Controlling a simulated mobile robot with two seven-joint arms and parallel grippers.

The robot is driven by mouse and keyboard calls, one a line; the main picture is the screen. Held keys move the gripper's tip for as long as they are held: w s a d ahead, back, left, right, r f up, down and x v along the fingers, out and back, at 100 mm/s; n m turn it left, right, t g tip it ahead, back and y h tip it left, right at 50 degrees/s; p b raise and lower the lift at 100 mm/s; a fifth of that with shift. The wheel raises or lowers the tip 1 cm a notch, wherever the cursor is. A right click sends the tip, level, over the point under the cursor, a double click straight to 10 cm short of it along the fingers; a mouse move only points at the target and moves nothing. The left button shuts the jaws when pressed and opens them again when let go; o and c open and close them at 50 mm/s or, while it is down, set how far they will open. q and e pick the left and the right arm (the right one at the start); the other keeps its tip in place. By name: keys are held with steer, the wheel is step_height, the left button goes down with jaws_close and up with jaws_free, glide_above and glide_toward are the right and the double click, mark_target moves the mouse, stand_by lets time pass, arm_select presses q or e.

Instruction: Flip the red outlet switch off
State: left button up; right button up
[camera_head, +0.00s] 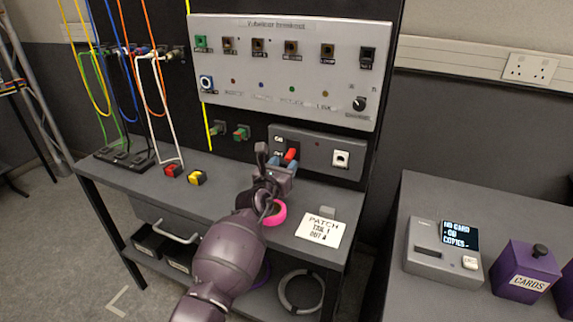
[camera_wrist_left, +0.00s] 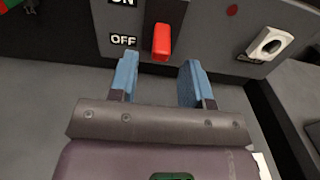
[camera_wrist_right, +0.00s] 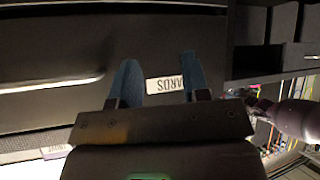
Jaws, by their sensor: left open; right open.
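The red outlet switch (camera_head: 291,155) is on a grey panel (camera_head: 318,148) low on the rack, beside ON and OFF labels. In the left wrist view, the red lever (camera_wrist_left: 162,40) hangs level with the OFF label (camera_wrist_left: 123,40); I cannot tell for certain which way it is set. My left gripper (camera_head: 281,163) is open just in front of the panel. Its blue fingers (camera_wrist_left: 158,74) stand on either side of the lever, slightly below it, with nothing between them. My right gripper (camera_wrist_right: 157,70) is open and empty, outside the head view.
A white socket (camera_head: 341,158) is right of the switch. Above is a large patch panel (camera_head: 290,95) with a knob. A pink tape roll (camera_head: 275,213) and a white card (camera_head: 319,229) lie on the bench by my left arm. Cables hang at left.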

arm_select(q)
steer(key=shift+x, duration=1)
arm_select(e)
steer(key=shift+w+a, duration=0.1)
steer(key=shift+w, duration=0.3)
